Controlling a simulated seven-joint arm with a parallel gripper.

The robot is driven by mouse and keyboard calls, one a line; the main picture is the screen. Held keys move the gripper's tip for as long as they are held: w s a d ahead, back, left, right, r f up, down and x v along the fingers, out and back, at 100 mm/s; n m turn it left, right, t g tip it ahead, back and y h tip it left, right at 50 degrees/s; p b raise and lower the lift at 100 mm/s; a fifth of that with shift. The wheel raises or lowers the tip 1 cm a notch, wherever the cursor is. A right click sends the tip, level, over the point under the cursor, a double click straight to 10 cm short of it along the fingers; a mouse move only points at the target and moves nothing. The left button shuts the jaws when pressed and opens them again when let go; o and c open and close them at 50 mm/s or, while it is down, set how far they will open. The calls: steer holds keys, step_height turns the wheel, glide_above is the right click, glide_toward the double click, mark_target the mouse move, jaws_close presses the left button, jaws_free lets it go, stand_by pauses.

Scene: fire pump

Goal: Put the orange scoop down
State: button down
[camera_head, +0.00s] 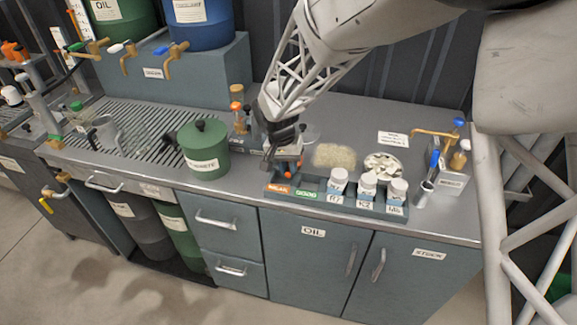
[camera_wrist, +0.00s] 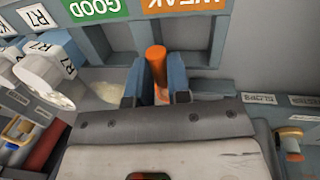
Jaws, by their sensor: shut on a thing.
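My gripper (camera_head: 280,165) is low over the left end of the rack on the counter. In the wrist view its two blue fingers (camera_wrist: 153,85) are closed on the upright orange handle of the scoop (camera_wrist: 157,62). The scoop's lower part is hidden by the fingers. In the head view only a little orange of the scoop (camera_head: 291,175) shows beside the fingers. I cannot tell whether the scoop touches the rack or counter. The grey-blue rack (camera_head: 335,207) has an orange label and a green GOOD label (camera_wrist: 95,8) at its left.
Several white-lidded jars (camera_head: 367,186) stand in the rack's right part. A pale granular heap (camera_head: 335,155) and a white dish of pieces (camera_head: 383,164) lie behind it. A green lidded pot (camera_head: 205,150) stands to the left. Brass taps (camera_head: 435,137) are at the right.

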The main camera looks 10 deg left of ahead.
steer(key=shift+f, duration=0.3)
steer(key=c, duration=1.1)
jaws_free()
steer(key=r, duration=0.4)
steer(key=a+r, duration=0.1)
steer(key=r, duration=0.3)
steer(key=a+r, duration=0.1)
steer(key=r, duration=0.3)
steer(key=shift+w+a+r, duration=0.15)
steer(key=shift+w, duration=0.05)
